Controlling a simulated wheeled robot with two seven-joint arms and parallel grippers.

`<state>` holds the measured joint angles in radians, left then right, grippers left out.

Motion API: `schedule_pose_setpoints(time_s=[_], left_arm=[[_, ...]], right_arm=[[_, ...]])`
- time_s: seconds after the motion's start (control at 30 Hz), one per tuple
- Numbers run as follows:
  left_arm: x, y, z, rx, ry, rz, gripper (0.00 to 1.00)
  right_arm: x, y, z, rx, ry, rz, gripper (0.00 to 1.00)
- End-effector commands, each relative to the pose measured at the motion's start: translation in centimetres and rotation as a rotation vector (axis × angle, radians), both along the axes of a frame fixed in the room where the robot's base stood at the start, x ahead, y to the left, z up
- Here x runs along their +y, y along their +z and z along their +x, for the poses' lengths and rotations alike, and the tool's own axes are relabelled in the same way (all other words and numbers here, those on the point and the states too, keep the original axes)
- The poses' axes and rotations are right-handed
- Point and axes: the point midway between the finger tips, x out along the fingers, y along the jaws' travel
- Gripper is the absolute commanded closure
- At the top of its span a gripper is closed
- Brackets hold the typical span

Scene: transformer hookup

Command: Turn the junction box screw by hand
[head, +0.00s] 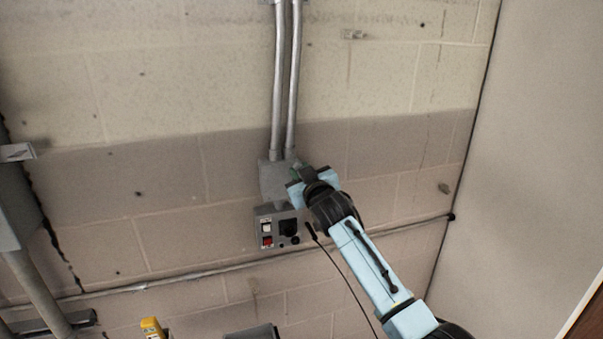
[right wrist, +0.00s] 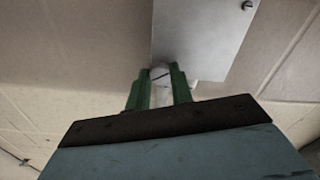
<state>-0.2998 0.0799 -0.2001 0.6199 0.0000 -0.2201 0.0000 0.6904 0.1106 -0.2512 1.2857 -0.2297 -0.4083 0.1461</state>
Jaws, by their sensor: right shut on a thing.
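The grey junction box (head: 267,182) is mounted on the block wall below two vertical conduits. Its flat grey cover also shows in the right wrist view (right wrist: 205,42). A pale round screw head (right wrist: 160,73) with a dark slot sits at the cover's near corner. My right gripper (head: 296,172) reaches the box from the lower right. In the right wrist view its green fingers (right wrist: 158,82) are shut on the screw, one on each side of it. In the head view the gripper hides the screw and the box's right side. My left gripper is not in view.
A grey control box (head: 280,240) with a red switch is just below the junction box, close to my right arm. Conduits (head: 286,80) rise above. A horizontal pipe (head: 180,276) crosses the wall lower down. A yellow object (head: 152,327) shows at the bottom edge.

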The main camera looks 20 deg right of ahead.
Motion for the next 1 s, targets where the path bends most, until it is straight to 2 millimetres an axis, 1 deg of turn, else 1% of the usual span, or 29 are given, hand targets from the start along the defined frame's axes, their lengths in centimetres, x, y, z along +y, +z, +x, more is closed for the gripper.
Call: schedule_pose_setpoints(time_s=[0.2,0.5,0.73,1.0], left_arm=[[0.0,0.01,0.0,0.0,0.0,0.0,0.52],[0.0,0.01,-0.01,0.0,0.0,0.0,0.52],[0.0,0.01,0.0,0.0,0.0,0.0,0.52],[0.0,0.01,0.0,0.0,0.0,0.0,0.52]], right_arm=[[-0.09,0.13,0.02,-0.008,-0.001,-0.208,1.0],[-0.13,0.17,0.02,-0.018,0.0,-0.453,1.0],[-0.12,0.22,0.02,-0.022,-0.001,-0.577,1.0],[-0.14,0.24,0.02,-0.025,-0.001,-0.643,1.0]])
